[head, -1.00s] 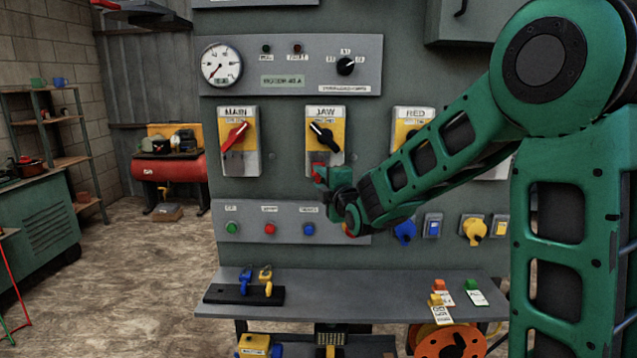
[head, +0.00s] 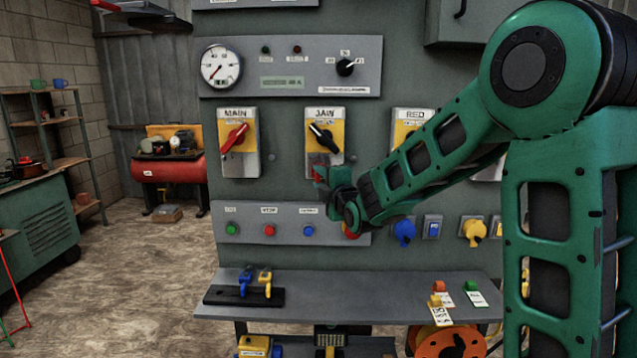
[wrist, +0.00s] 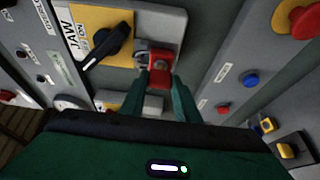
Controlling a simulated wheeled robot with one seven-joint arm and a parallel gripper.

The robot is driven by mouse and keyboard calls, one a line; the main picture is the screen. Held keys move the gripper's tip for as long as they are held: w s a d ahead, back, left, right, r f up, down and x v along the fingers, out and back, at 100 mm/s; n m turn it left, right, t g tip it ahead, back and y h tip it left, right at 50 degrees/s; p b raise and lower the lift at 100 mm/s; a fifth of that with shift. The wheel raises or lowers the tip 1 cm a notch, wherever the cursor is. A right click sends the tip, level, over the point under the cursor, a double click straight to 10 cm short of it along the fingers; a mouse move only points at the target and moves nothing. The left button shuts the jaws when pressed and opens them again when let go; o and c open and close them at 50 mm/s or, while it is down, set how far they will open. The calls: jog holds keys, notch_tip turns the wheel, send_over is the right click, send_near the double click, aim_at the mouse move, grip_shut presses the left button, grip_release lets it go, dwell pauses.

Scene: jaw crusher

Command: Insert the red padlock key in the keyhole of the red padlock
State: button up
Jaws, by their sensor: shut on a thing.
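The red padlock (wrist: 160,62) hangs at the lower part of the JAW switch plate (wrist: 100,18). In the head view it is a small red patch (head: 319,172), partly hidden by my gripper. My gripper (wrist: 161,88) points at the padlock's face, its green fingers on either side of a small red piece, the red padlock key (wrist: 160,80). Key and padlock run together in the wrist view. I cannot tell whether the key tip is in the keyhole. In the head view my gripper (head: 328,177) is at the JAW switch's lower edge.
The JAW switch's black handle (wrist: 107,46) is close to the padlock. A button strip (head: 270,222) lies just below my gripper.

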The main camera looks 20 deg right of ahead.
jog(key=shift+w+d, duration=0.1)
jog(key=shift+w, duration=0.2)
jog(key=o, duration=1.1)
jog(key=s+a, duration=0.2)
jog(key=s, duration=0.6)
jog(key=shift+s+a, duration=0.3)
jog(key=shift+a, duration=0.1)
dwell(0.4)
